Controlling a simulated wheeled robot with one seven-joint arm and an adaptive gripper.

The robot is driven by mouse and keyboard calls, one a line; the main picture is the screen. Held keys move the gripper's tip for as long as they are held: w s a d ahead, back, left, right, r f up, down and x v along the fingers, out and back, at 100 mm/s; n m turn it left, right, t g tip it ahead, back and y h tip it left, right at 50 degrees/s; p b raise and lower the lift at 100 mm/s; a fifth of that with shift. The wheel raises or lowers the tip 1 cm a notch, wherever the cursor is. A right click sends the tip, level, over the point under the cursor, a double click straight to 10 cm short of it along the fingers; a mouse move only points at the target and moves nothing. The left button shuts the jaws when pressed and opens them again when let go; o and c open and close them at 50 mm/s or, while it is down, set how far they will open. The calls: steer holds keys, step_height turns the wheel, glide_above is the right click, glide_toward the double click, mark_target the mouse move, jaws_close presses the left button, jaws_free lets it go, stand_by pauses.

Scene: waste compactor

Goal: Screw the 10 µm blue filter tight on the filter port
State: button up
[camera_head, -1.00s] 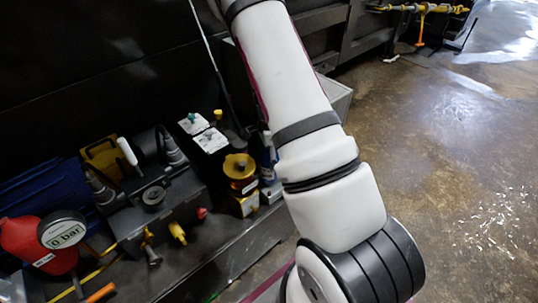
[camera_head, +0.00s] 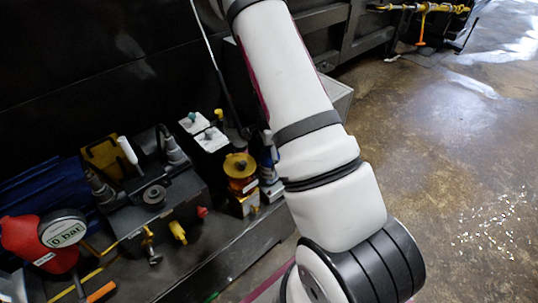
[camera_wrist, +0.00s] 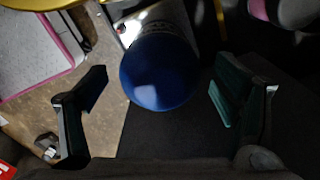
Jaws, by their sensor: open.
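In the wrist view, a blue, round-ended cylinder (camera_wrist: 158,75), which looks like the blue filter, is at upper centre. Its rounded end faces the camera, and a darker band with pale marks is at its far end. My gripper (camera_wrist: 160,98) is open, with one dark green-padded finger on each side of the blue cylinder and a clear gap on both sides. In the head view, a bluish-grey part (camera_head: 268,160) is half hidden behind my arm; I cannot tell if it is the same filter. My gripper is not visible there. The filter port cannot be made out.
On the bench left of my arm are a yellow-topped amber unit (camera_head: 240,170), white-topped boxes (camera_head: 211,139), a dark valve block (camera_head: 152,205) and a red canister with a "0 bar" gauge (camera_head: 64,231). Open floor (camera_head: 450,160) lies to the right.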

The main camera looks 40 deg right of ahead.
steer(key=n+b, duration=0.1)
steer(key=n, duration=0.4)
steer(key=shift+d, duration=0.15)
steer(key=n+b, duration=0.1)
steer(key=n, duration=0.4)
steer(key=shift+n, duration=0.3)
steer(key=n, duration=0.9)
steer(key=shift+n, duration=0.3)
steer(key=c, duration=1.3)
steer(key=m, duration=0.5)
steer(key=m, duration=0.5)
